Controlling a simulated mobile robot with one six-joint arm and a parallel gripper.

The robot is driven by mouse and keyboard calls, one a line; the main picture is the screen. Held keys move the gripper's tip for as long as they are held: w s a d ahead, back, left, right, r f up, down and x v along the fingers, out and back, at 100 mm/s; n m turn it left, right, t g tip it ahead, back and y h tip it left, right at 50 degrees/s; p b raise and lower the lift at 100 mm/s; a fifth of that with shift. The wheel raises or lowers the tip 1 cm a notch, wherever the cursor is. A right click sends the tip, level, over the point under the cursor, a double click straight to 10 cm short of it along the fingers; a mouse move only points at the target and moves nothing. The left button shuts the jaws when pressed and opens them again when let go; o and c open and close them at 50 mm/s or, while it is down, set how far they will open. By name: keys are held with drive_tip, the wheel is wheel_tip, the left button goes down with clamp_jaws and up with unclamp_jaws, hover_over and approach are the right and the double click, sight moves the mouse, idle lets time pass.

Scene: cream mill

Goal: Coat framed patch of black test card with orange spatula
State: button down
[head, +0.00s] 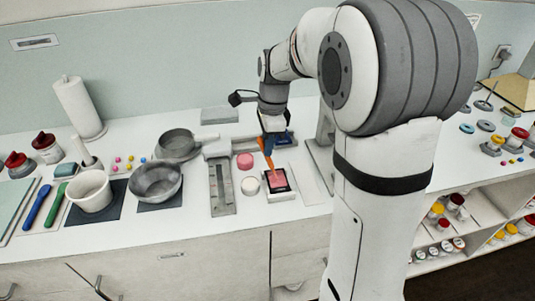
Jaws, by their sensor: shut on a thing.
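My gripper (274,141) is shut on the orange spatula (267,153), which points down. The black test card (290,181) lies on the counter just below it. A pinkish-red patch (277,181) shows within the card's frame. The spatula's tip is at or just above the far edge of the card; I cannot tell whether it touches.
A white jar (250,186) and a pink round item (245,160) stand left of the card. A grey stand (222,190), metal pans (156,181) and a white bucket (90,191) are further left. A grey upright piece (325,135) stands right. The front counter edge is close.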

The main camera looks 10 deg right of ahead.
idle(0.4)
drive_tip(key=w+p, duration=0.1)
drive_tip(key=w, duration=0.2)
drive_tip(key=shift+p, duration=0.35)
wheel_tip(320, 180, up, 4)
drive_tip(key=p, duration=0.3)
idle(0.4)
